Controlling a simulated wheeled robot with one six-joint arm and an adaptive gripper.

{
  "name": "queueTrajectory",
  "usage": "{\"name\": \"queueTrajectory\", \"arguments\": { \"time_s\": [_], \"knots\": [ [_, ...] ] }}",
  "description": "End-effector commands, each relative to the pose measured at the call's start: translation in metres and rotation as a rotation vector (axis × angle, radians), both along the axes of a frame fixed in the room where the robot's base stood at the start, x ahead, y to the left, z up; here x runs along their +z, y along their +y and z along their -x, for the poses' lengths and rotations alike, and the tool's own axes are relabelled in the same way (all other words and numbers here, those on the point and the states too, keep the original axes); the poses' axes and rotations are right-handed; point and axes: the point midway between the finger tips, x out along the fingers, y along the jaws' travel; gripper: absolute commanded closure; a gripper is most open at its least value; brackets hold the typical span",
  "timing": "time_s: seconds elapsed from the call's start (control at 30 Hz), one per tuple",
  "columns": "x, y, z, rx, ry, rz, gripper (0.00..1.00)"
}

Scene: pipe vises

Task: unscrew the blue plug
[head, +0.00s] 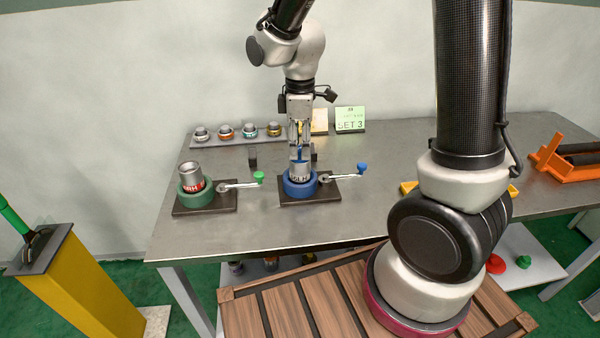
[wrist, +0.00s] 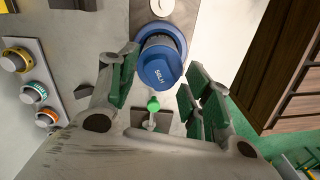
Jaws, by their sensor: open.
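The blue plug (wrist: 160,68) has white lettering on its face and sits at the blue vise (wrist: 179,35). In the head view the blue vise (head: 300,186) stands on a dark plate and grips a silver pipe piece (head: 300,171). A bit of the plug (head: 298,153) shows blue between my fingers. My gripper (head: 300,158) points down over this vise. In the wrist view my gripper (wrist: 158,72) is open, with one finger on each side of the plug. I cannot tell whether either finger touches it.
A green vise (head: 195,195) with a silver pipe piece stands to the left, its green-knobbed handle (head: 258,177) reaching toward the blue vise. The blue-knobbed handle (head: 362,168) extends right. Several fittings sit on a rack (head: 238,136) behind. The table's front edge is clear.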

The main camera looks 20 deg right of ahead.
Motion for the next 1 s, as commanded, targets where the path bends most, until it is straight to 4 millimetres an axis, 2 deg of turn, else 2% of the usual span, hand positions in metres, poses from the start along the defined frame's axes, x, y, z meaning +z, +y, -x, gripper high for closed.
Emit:
{"name": "queueTrajectory", "arguments": {
  "time_s": [0.2,0.43,0.57,0.63,1.0],
  "knots": [
    [0.0002,0.0004,-0.0005,0.000,0.000,0.000,0.53],
    [0.0002,0.0004,-0.0005,0.000,0.000,0.000,0.94],
    [0.0003,0.0004,-0.0005,-0.024,0.000,0.000,0.96],
    [0.0003,0.0004,-0.0005,-0.099,0.000,0.000,0.96],
    [0.0008,0.0003,-0.0006,-0.782,0.000,0.000,0.96]
  ]
}}
